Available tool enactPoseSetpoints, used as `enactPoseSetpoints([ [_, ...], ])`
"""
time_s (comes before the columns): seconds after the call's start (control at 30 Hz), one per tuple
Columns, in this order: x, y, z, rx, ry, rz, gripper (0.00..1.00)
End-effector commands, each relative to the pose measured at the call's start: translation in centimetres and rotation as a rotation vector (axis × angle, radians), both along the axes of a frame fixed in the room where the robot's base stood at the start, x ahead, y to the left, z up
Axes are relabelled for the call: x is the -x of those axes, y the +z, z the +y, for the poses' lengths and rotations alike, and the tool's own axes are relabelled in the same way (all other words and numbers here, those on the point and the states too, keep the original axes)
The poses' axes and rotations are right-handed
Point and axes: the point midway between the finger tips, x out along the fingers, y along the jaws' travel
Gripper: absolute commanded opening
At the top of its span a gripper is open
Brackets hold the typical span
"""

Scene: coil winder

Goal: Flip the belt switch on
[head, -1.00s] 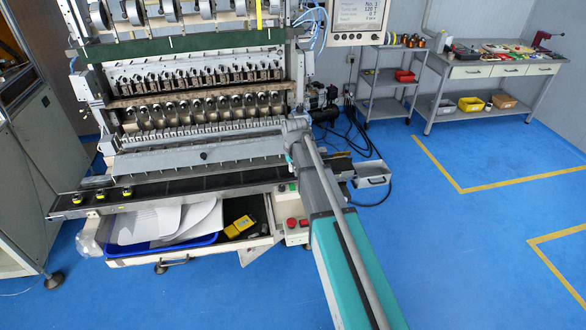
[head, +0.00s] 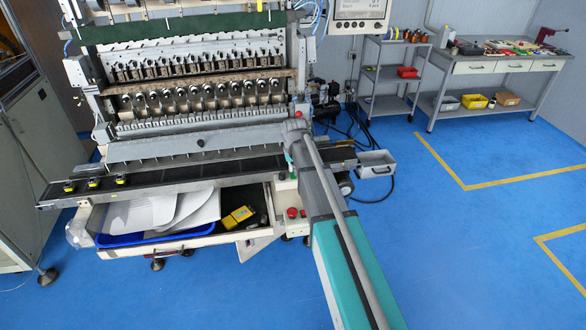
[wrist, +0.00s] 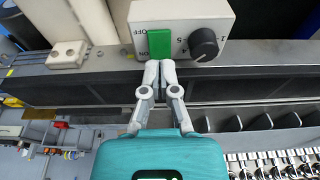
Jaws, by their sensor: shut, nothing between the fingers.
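A green belt switch (wrist: 159,43) sits on a pale control box (wrist: 185,18) in the wrist view, with OFF and ON lettering beside it, upside down in the picture. A black numbered knob (wrist: 204,45) is to its right. My gripper (wrist: 160,66) is shut and empty. Its fingertips appear right at the ON end of the switch; I cannot tell whether they touch it. In the head view the gripper is hidden behind my arm. The dark conveyor belt (head: 200,171) runs across the machine front with several small dark-and-yellow parts (head: 93,184) on its left end.
A red button (head: 292,213) is on the machine's lower front. An open drawer holds a blue tray (head: 125,240) with papers and a yellow item (head: 238,217). A small metal bin (head: 376,164) sits right of the belt end. The blue floor at right is clear before the shelf cart (head: 390,105).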

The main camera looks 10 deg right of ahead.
Motion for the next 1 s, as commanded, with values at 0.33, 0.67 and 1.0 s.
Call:
enactPoseSetpoints([
  [0.33,-0.3,-1.3,0.0,0.000,0.000,0.000,0.00],
  [0.67,-0.3,-1.3,0.0,0.000,0.000,0.000,0.00],
  [1.0,-0.6,-1.7,-1.3,-0.001,-0.017,0.036,0.00],
])
